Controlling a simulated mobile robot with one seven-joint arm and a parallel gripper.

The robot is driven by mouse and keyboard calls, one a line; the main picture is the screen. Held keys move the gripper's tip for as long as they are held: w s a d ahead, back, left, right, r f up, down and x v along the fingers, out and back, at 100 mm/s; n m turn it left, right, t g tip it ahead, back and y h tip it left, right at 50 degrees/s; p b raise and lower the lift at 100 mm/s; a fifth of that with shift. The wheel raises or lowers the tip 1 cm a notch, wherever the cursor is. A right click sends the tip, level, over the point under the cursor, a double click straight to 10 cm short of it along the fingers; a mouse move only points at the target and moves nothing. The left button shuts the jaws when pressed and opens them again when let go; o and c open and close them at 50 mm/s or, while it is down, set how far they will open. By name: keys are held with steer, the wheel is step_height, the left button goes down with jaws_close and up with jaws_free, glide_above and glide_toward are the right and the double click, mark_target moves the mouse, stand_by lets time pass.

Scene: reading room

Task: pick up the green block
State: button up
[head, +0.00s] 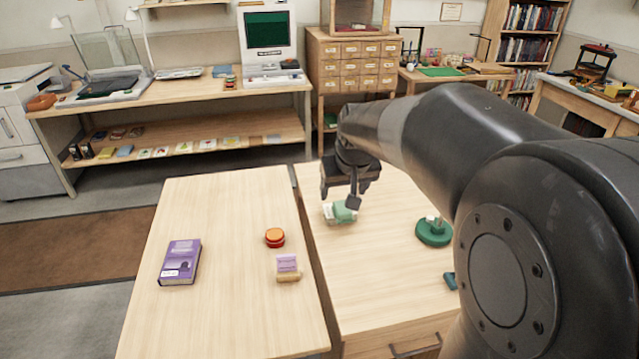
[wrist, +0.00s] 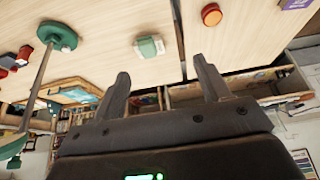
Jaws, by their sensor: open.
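The green block (head: 345,211) lies on the right-hand table, near its left edge, with a pale whitish piece (head: 328,212) against its left side. In the wrist view the green block (wrist: 147,48) shows beyond my fingertips, with a pale part along its edge. My gripper (head: 340,197) is above and close to the block in the head view. In the wrist view my gripper (wrist: 162,68) has its two fingers wide apart, with nothing between them. The exact height gap to the block cannot be told.
A green round base (head: 434,233) stands to the right of the block. On the left-hand table are a red-orange round item (head: 275,238), a purple-and-tan item (head: 288,268) and a purple book (head: 181,262). A narrow gap separates the tables.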

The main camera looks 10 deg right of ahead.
steer(key=w+d+f, duration=0.4)
steer(key=w+f, duration=0.5)
steer(key=w, duration=0.4)
glide_toward(343, 207)
steer(key=f, duration=0.1)
steer(key=w, duration=0.1)
steer(key=a+f, duration=0.1)
steer(key=shift+w+f+g, duration=0.25)
steer(key=shift+f+g, duration=0.05)
steer(key=shift+f, duration=0.1)
steer(key=shift+d+x, duration=0.2)
steer(key=shift+x, duration=1.3)
steer(key=shift+d+x, duration=0.2)
steer(key=shift+x, duration=1.35)
steer(key=shift+c, duration=0.6)
steer(key=c, duration=1)
steer(key=shift+r, duration=0.1)
